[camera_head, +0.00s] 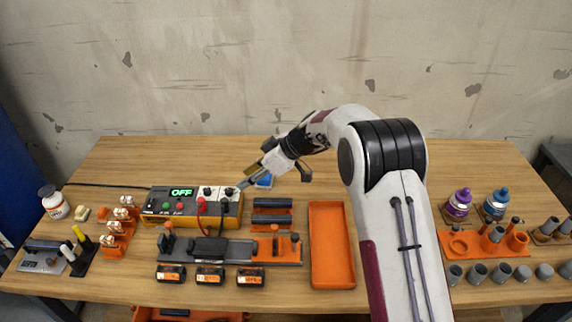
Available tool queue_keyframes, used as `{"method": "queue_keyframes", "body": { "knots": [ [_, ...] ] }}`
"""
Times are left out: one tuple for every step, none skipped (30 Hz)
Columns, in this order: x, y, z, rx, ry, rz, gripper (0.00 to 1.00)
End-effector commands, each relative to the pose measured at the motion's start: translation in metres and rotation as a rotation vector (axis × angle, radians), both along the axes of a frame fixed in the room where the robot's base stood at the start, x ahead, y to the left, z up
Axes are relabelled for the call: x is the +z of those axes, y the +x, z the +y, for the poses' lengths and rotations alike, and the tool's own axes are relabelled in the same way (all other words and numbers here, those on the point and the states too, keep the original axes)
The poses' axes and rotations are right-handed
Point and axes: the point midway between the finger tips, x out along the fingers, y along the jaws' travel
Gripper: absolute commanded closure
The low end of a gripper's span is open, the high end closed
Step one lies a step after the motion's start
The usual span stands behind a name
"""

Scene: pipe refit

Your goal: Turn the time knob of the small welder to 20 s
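The small welder (191,221) is a yellow and dark box at the left of the bench, and its lit display (181,192) reads OFF. Its white right-hand panel carries two dark knobs, a left knob (207,191) and a right knob (228,191). Their labels are too small to read, so I cannot tell which is the time knob or where it points. My gripper (239,187) reaches down from the right, with its fingertips at or just beside the right knob. I cannot tell whether they touch it or how far apart they are.
A red plug and lead (201,204) stand on the welder's front. A clamp rail (222,250), several orange-labelled blocks (210,276) and an empty orange tray (331,246) lie in front. Bottles and pipe fittings stand at the right.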

Motion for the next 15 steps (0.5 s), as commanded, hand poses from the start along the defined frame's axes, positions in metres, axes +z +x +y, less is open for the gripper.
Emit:
{"method": "queue_keyframes", "body": {
  "knots": [
    [0.006,-0.002,-0.002,-0.006,-0.004,0.002,0.66],
    [0.008,-0.003,-0.003,-0.011,-0.006,0.006,0.66],
    [0.012,-0.005,-0.005,-0.016,-0.008,0.01,0.66],
    [0.015,-0.006,-0.006,-0.02,-0.01,0.013,0.66],
    [0.017,-0.007,-0.008,-0.025,-0.012,0.017,0.66],
    [0.02,-0.009,-0.01,-0.031,-0.016,0.021,0.66],
    [0.023,-0.01,-0.011,-0.035,-0.018,0.023,0.66],
    [0.025,-0.012,-0.013,-0.04,-0.02,0.026,0.66],
    [0.028,-0.014,-0.014,-0.047,-0.023,0.031,0.66],
    [0.031,-0.015,-0.016,-0.051,-0.024,0.034,0.66],
    [0.034,-0.016,-0.017,-0.055,-0.027,0.037,0.66],
    [0.037,-0.018,-0.019,-0.062,-0.03,0.042,0.66],
    [0.039,-0.019,-0.021,-0.066,-0.032,0.044,0.66],
    [0.041,-0.021,-0.022,-0.071,-0.035,0.047,0.66],
    [0.045,-0.023,-0.024,-0.078,-0.037,0.051,0.66]
  ]
}}
